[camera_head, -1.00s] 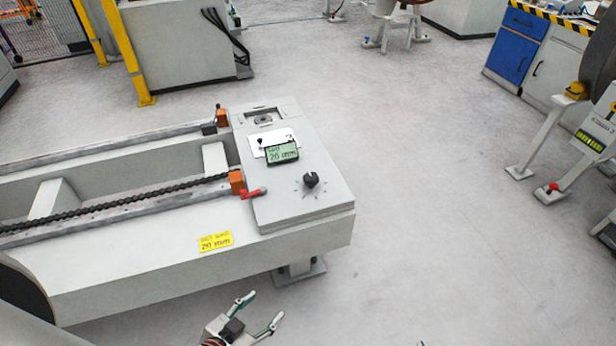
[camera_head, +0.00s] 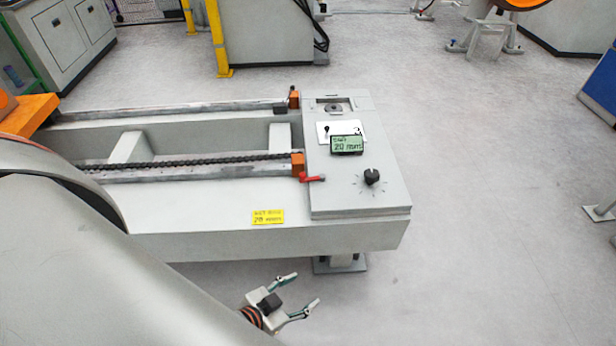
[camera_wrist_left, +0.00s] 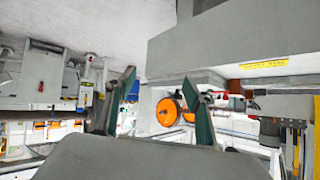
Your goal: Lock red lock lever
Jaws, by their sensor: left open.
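The red lock lever (camera_head: 313,178) shows in the head view at the left edge of the grey control box, beside an orange block (camera_head: 298,164) at the end of the lead screw. It lies roughly flat, pointing right. My left gripper (camera_head: 303,290) is open and empty, in front of and below the gantry's front side, well apart from the lever. In the left wrist view its two fingers (camera_wrist_left: 160,105) stand apart with nothing between them. My right gripper is not in view.
The control box (camera_head: 390,203) carries a black knob (camera_head: 372,176) and a green display (camera_head: 346,144) reading 20 mm. A yellow label (camera_head: 268,217) is on the gantry beam (camera_head: 200,222). The floor right of the gantry is clear. A yellow post (camera_head: 217,40) stands behind.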

